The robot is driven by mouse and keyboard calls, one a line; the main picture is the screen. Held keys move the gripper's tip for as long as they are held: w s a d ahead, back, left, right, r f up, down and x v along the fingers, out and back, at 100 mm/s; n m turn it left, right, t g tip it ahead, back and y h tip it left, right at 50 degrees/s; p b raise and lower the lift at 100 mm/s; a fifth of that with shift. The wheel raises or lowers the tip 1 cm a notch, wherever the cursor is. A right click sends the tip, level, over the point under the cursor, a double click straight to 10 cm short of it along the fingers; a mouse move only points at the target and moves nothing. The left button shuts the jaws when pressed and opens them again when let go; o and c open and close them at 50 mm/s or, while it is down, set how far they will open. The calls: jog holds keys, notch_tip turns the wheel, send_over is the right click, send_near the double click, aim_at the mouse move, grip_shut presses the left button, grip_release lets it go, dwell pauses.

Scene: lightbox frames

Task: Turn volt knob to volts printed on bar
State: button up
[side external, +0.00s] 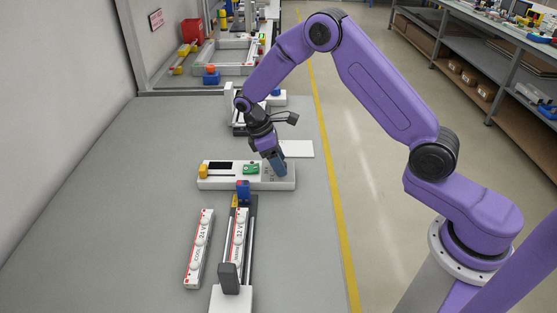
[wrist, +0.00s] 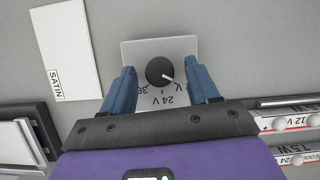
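A black round volt knob (wrist: 160,71) with a white pointer line sits on a light plate (wrist: 133,52). The pointer aims to the lower right in the wrist view, near a partly hidden "V" mark; "24 V" and "36" also show, upside down. My gripper (wrist: 161,72) is open, one blue finger on each side of the knob, with gaps visible. In the side view my gripper (side external: 277,166) is low over the right end of the white control box (side external: 232,185), hiding the knob. A bar marked 12 V (side external: 237,236) lies in the railed fixture; another bar marked 24 V (side external: 199,249) lies left of it.
The control box carries a black display, a yellow part (side external: 203,171) and a green part (side external: 251,169). A white "SATIN" card (side external: 299,149) lies behind it. The railed fixture (side external: 231,296) stands in front. Bare grey table (side external: 110,200) lies to the left.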

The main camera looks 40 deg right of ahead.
jog(key=v, duration=1.7)
jog(key=shift+r, duration=0.2)
jog(key=shift+a, duration=0.1)
